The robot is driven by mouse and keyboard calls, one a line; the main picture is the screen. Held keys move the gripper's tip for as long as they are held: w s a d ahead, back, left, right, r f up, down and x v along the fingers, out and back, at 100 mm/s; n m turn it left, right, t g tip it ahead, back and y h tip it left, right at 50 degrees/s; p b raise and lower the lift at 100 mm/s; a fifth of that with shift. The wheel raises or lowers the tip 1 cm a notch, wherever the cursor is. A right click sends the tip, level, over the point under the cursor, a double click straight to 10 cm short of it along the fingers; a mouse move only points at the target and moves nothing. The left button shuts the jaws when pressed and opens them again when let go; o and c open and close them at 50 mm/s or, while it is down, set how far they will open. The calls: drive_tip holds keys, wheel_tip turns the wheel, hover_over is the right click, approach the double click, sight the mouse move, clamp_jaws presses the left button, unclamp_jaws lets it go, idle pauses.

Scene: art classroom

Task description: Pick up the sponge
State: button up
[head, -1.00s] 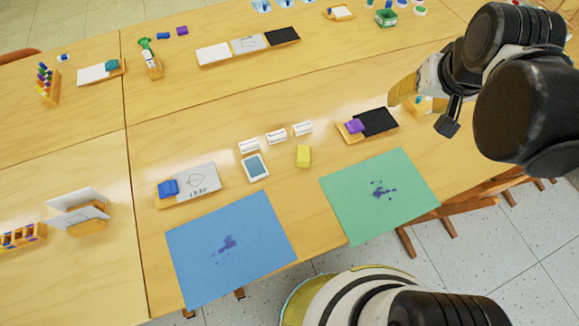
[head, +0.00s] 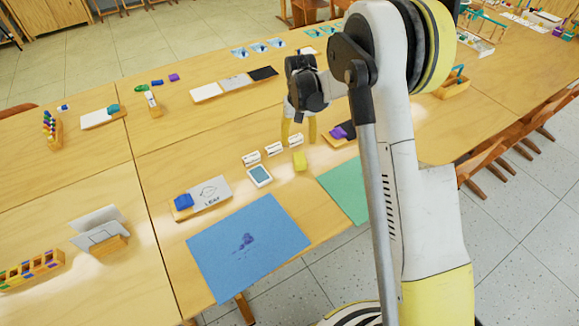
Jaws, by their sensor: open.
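The sponge is in full view, apart from the fingers.
Several small white blocks (head: 274,149) stand in a row close behind the sponge. A green sheet (head: 342,188) is partly hidden by my arm, and a blue sheet (head: 250,245) lies in front. A board with a purple block (head: 337,132) is to the right.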

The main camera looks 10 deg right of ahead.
sight(300, 157)
wheel_tip(300, 157, down, 6)
drive_tip(key=shift+w+d+r+b, duration=0.1)
drive_tip(key=shift+d+b, duration=0.05)
drive_tip(key=shift+b, duration=0.85)
drive_tip(key=f+b, duration=0.2)
drive_tip(key=f, duration=0.3)
drive_tip(key=shift+d+f+b, duration=0.1)
drive_tip(key=shift+d+b, duration=0.15)
drive_tip(key=shift+b, duration=0.15)
drive_tip(key=c, duration=1)
wheel_tip(300, 157, up, 4)
drive_tip(key=shift+r+p, duration=0.15)
drive_tip(key=shift+p, duration=1.05)
drive_tip(key=s+d+r+p, duration=0.1)
drive_tip(key=d+r, duration=0.1)
drive_tip(key=d, duration=0.1)
drive_tip(key=s+d+r+p, duration=0.1)
drive_tip(key=d+r, duration=0.1)
drive_tip(key=d, duration=0.2)
drive_tip(key=d+r+p, duration=0.1)
drive_tip(key=d+r, duration=0.2)
drive_tip(key=d, duration=0.1)
drive_tip(key=shift+s+d+p, duration=0.2)
drive_tip(key=shift+s+p, duration=0.2)
